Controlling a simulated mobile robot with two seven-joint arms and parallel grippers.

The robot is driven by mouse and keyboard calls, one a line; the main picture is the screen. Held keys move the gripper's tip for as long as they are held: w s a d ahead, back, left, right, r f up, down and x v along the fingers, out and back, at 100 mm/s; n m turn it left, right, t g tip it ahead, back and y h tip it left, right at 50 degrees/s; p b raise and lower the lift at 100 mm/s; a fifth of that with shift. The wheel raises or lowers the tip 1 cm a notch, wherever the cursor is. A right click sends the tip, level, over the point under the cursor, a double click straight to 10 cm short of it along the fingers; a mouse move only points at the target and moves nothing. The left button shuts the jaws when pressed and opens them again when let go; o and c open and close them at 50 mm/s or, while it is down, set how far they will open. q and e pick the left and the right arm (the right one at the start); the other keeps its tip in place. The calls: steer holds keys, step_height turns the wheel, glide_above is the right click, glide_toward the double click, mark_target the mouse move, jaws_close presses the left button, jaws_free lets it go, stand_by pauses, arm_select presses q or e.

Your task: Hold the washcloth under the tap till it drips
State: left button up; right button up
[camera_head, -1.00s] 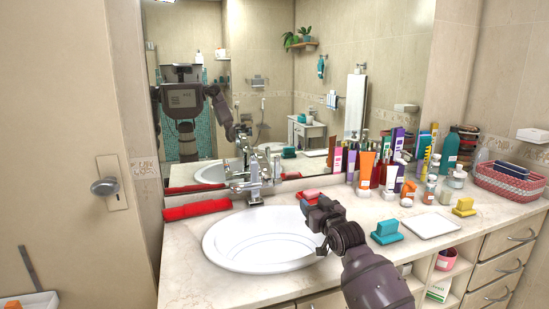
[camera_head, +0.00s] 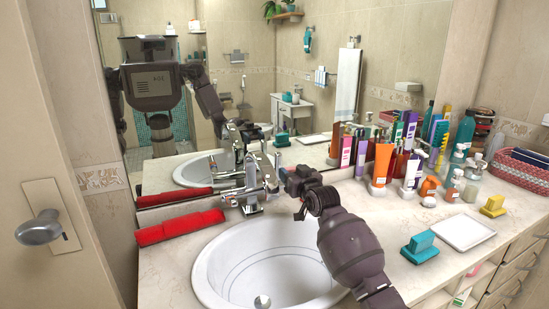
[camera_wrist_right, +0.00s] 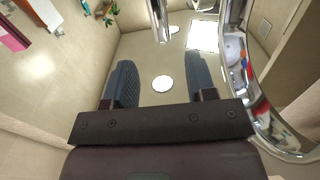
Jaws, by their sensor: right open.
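A red rolled cloth (camera_head: 180,228), which looks like the washcloth, lies on the counter left of the sink. The chrome tap (camera_head: 252,190) stands at the back rim of the white sink (camera_head: 215,268). My right gripper (camera_head: 290,183) is just right of the tap, above the back of the sink. In the right wrist view the gripper (camera_wrist_right: 162,82) has its two fingers apart with nothing between them, and the chrome tap (camera_wrist_right: 262,110) is close on the right side. No running water can be made out. My left gripper is not in view.
A teal soap dish (camera_head: 420,248), a white tray (camera_head: 463,233) and a yellow block (camera_head: 493,206) lie right of the sink. Several bottles and tubes crowd the back by the mirror (camera_head: 230,90). A pink basket (camera_head: 520,172) stands far right.

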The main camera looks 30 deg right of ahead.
mark_target(280, 161)
steer(key=w+b, duration=0.1)
steer(key=w, duration=0.7)
steer(key=shift+w+d, duration=0.1)
steer(key=shift+d, duration=0.1)
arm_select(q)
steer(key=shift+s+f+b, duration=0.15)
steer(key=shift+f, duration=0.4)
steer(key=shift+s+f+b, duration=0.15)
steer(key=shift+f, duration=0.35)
arm_select(e)
steer(key=shift+w, duration=0.95)
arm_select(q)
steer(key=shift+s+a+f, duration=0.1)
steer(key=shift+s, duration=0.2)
arm_select(e)
jaws_close()
